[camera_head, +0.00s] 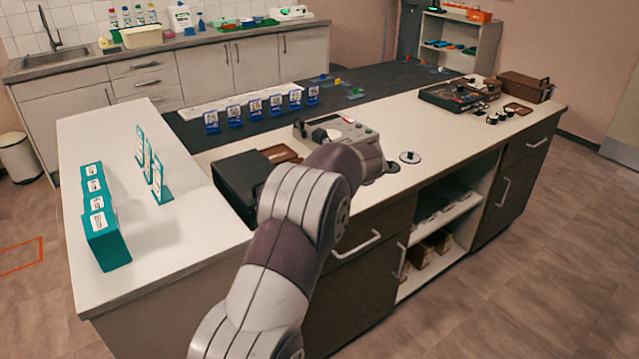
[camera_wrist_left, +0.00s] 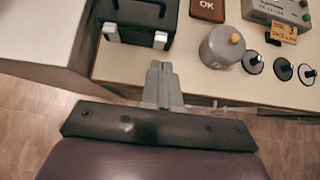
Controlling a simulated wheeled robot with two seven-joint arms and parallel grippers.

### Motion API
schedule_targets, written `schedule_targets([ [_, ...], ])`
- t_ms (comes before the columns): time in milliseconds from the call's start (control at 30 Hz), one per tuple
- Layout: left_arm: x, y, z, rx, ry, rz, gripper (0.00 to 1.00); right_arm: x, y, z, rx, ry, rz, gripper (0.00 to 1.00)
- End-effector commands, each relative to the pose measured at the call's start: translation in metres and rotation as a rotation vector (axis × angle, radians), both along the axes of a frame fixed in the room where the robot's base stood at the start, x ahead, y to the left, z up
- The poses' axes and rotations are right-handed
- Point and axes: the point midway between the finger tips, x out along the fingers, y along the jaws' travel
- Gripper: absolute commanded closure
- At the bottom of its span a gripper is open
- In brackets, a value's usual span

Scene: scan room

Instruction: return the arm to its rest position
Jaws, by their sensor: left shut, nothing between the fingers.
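My left arm (camera_head: 290,215) reaches up from the bottom middle of the head view, over the front edge of the pale counter (camera_head: 215,235). Its gripper is hidden behind the arm there. In the left wrist view the left gripper (camera_wrist_left: 160,72) shows with its grey fingers together and nothing between them. The fingertips are at the counter's edge in that picture, between a black case (camera_wrist_left: 143,20) and a grey round pot with a yellow knob (camera_wrist_left: 222,46). Whether they touch anything cannot be told. My right gripper is in neither view.
A grey device (camera_head: 340,132) and a small disc (camera_head: 410,157) lie near the arm. The black case shows left of it (camera_head: 240,188). Teal boxes (camera_head: 107,235) and teal card stands (camera_head: 160,182) are at left. Blue card stands (camera_head: 235,116) line the back. The counter's middle right is clear.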

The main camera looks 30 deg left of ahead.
Motion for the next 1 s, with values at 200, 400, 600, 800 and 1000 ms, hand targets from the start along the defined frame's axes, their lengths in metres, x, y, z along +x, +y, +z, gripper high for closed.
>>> schedule_targets([
  [200, 0.000, 0.000, 0.000, 0.000, 0.000, 0.000, 1.00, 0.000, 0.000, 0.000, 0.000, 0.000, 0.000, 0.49],
  [400, 0.016, -0.003, 0.004, 0.078, 0.087, -0.194, 1.00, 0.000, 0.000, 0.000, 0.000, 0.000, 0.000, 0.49],
  [600, 0.031, -0.092, -0.013, 0.842, 0.772, -1.514, 1.00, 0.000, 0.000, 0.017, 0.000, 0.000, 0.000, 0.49],
  [800, -0.128, -0.206, -0.053, -1.279, -0.993, 2.393, 1.00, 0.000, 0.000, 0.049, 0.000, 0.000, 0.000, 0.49],
  [1000, -0.272, -0.214, -0.042, -0.931, -0.620, 1.857, 1.00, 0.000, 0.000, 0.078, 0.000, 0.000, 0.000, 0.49],
])
